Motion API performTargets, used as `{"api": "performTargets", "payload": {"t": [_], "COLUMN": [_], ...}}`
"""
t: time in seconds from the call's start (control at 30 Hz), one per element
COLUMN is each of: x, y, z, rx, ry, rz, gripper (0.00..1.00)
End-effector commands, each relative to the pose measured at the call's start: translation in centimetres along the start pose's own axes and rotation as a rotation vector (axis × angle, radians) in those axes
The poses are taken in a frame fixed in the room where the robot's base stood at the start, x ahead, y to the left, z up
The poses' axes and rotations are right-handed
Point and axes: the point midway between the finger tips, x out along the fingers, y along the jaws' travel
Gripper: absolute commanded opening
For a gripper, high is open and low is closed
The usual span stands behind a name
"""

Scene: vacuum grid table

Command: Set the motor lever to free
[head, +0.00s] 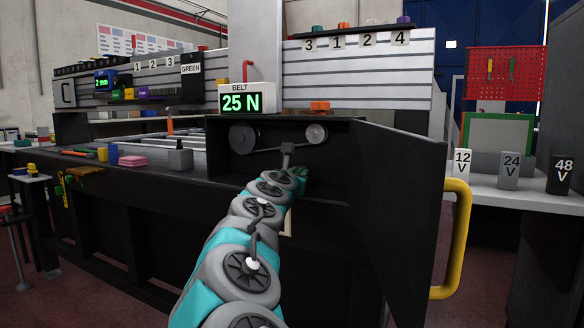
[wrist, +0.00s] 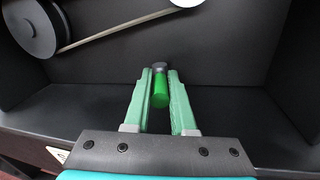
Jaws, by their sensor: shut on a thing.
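The motor lever (wrist: 160,93) has a green grip and a dark grey rounded end, and it shows between the fingers in the wrist view. My gripper (wrist: 160,80) is closed around it, with one green finger on each side. In the head view my gripper (head: 299,173) reaches into the open dark cabinet below the belt, and my arm hides most of the lever there. The belt (head: 280,148) runs between a large dark pulley (head: 243,139) and a small light pulley (head: 316,133). No lever position label is readable.
The cabinet door (head: 400,220) stands open to the right of my arm, with a yellow handle (head: 457,240). The cabinet's side walls and floor lie close around my gripper. Blocks marked 12 V, 24 V and 48 V (head: 560,174) stand on a bench at the right.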

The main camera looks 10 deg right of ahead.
Motion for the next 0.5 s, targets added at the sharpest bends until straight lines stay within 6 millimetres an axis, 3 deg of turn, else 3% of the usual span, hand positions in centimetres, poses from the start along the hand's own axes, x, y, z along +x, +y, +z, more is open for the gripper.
{"api": "performTargets", "payload": {"t": [0.1,0.5], "x": [-0.09,-0.04], "y": [-0.09,-0.75], "z": [0.74,0.56], "rx": [0.002,0.003], "ry": [0.007,0.037], "rz": [0.042,0.188], "gripper": [0.0,0.0]}}
